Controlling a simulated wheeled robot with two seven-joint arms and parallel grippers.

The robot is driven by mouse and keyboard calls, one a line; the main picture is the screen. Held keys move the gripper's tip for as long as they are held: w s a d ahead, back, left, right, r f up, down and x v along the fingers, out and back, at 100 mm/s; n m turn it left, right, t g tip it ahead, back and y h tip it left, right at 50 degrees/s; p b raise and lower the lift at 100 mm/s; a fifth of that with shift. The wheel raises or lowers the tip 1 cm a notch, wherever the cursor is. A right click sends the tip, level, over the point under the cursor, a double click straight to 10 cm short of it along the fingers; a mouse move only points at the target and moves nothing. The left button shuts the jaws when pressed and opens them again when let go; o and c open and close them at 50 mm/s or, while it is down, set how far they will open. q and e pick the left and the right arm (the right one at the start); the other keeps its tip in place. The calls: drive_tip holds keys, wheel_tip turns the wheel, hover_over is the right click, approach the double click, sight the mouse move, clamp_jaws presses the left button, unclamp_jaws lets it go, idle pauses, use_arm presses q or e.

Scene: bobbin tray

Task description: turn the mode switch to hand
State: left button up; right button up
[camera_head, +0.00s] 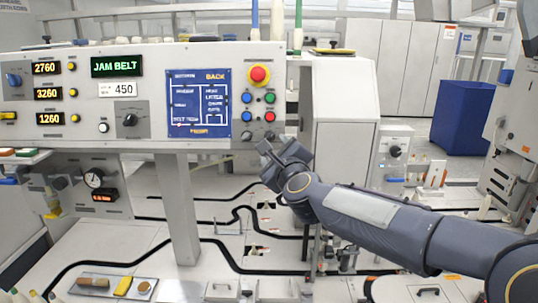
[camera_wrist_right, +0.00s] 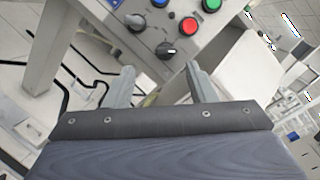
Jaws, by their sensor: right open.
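A control panel (camera_head: 150,140) stands ahead, with two small rotary knobs at its lower right, a left knob (camera_head: 246,134) and a black right knob (camera_head: 270,134). Their labels are too small to read, so I cannot tell which is the mode switch. In the right wrist view, the black knob (camera_wrist_right: 170,48) with a white mark lies ahead of the finger gap, and the greyish knob (camera_wrist_right: 135,22) is up and left. My right gripper (camera_head: 265,152) is open and empty, just below the knobs. It also shows in the wrist view (camera_wrist_right: 159,68), apparently apart from the knobs. My left gripper is out of view.
A red emergency button (camera_head: 259,74), blue, green and red buttons (camera_head: 270,98) sit above the knobs. A blue screen (camera_head: 198,103) and a larger dial (camera_head: 130,119) are left of them. A grey post (camera_head: 178,210) supports the panel. A light cabinet (camera_head: 335,130) stands at right.

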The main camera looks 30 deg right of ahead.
sight(270, 137)
drive_tip(key=shift+m+h, duration=0.3)
drive_tip(key=shift+m, duration=0.2)
drive_tip(key=x, duration=0.8)
drive_tip(key=shift+d+p, duration=0.25)
drive_tip(key=shift+p, duration=0.05)
drive_tip(key=shift+s, duration=0.1)
drive_tip(key=c, duration=1)
